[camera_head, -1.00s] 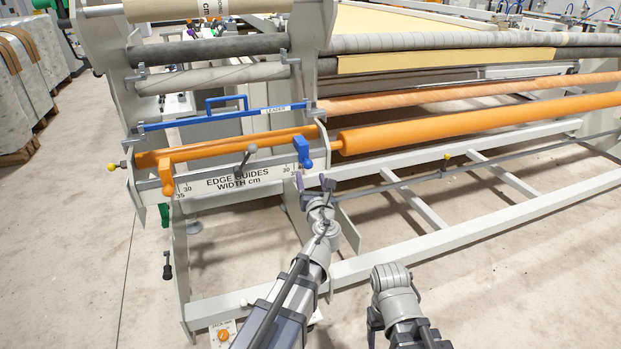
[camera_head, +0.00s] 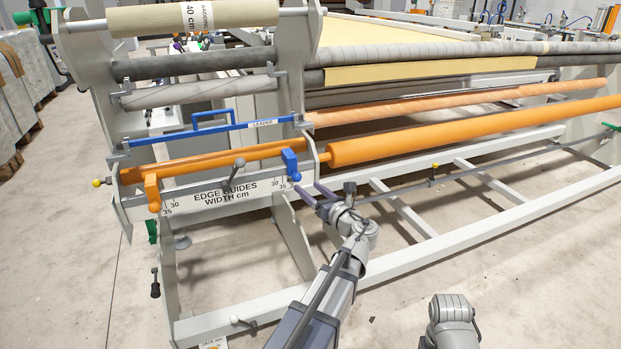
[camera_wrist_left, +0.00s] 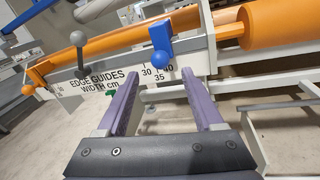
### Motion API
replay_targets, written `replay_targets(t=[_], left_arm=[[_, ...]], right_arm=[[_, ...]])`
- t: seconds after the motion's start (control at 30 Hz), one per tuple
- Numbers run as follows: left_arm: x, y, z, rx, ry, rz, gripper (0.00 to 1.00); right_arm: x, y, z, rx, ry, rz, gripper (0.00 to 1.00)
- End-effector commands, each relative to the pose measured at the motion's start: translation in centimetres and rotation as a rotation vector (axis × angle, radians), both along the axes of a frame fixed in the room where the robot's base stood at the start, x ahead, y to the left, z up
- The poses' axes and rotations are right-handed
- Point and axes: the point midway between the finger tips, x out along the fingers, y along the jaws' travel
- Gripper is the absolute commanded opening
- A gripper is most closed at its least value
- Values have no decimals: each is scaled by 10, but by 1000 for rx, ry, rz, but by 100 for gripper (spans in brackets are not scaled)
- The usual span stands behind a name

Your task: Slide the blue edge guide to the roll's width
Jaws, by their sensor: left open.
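The blue edge guide (camera_head: 290,161) hangs at the right end of the edge-guide bar, with a round blue knob. My left gripper (camera_head: 310,187) is open and empty, just right of and below the knob. Its purple fingers also show in the left wrist view (camera_wrist_left: 160,74), apart, with the knob beyond them and between their lines. The roll (camera_head: 150,20) at the top carries a label that reads 40 cm. My right gripper is out of view.
An orange guide (camera_head: 152,190) sits at the bar's left end. A grey lever (camera_head: 239,174) stands mid-bar above the width scale plate (camera_head: 225,193). A blue leader bar (camera_head: 205,130) crosses above. A long orange roller (camera_head: 450,133) extends right. White frame rails lie below.

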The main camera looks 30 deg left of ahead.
Motion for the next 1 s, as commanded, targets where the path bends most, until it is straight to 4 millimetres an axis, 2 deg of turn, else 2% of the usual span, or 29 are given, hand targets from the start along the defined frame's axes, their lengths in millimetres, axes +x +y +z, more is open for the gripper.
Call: replay_targets(t=[0.17, 0.53, 0.73, 1.0], left_arm=[[9, 13, 0, 0, 0, 0, 68], [34, 58, 0, 0, 0, -2, 68], [39, 67, 0, 0, 0, -3, 68], [39, 67, 0, 0, 0, -4, 67]], right_arm=[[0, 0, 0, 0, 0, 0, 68], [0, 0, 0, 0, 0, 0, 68], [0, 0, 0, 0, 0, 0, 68], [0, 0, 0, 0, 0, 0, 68]])
